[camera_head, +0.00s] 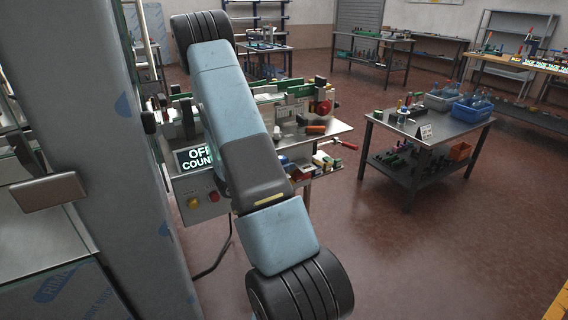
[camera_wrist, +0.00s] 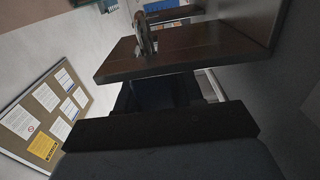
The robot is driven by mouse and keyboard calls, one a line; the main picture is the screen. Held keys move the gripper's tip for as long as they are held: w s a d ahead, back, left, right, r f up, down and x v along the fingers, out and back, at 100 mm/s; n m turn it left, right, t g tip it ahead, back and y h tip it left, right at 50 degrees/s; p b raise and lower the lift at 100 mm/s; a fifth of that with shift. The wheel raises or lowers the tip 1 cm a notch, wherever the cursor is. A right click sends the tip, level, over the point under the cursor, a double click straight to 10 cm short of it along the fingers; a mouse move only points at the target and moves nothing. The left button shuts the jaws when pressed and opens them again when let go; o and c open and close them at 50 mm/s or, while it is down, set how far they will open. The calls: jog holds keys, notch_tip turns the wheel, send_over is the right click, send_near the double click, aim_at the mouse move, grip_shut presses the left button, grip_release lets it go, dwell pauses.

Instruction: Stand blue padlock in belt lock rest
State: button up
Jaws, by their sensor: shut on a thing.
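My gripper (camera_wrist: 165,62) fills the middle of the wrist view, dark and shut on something. A grey metal loop like a padlock shackle (camera_wrist: 146,36) shows at the brown slab-like part there. The padlock's blue body cannot be made out. In the head view my arm crosses the middle, and my gripper and the padlock do not show. The belt machine (camera_head: 296,92) stands behind my arm, with a green strip along it. No lock rest can be picked out on it; my arm hides part of the machine.
The machine's bench has a lit sign (camera_head: 196,157) and a red-handled tool (camera_head: 338,144) at its right edge. A dark table (camera_head: 398,124) with blue bins (camera_head: 472,108) stands to the right. Red-brown floor is clear between them. A notice board (camera_wrist: 45,122) shows in the wrist view.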

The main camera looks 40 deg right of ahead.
jog(key=shift+s+f, duration=0.1)
jog(key=shift+f, duration=0.45)
dwell(1.1)
jog(key=o, duration=1.2)
jog(key=v, duration=1.2)
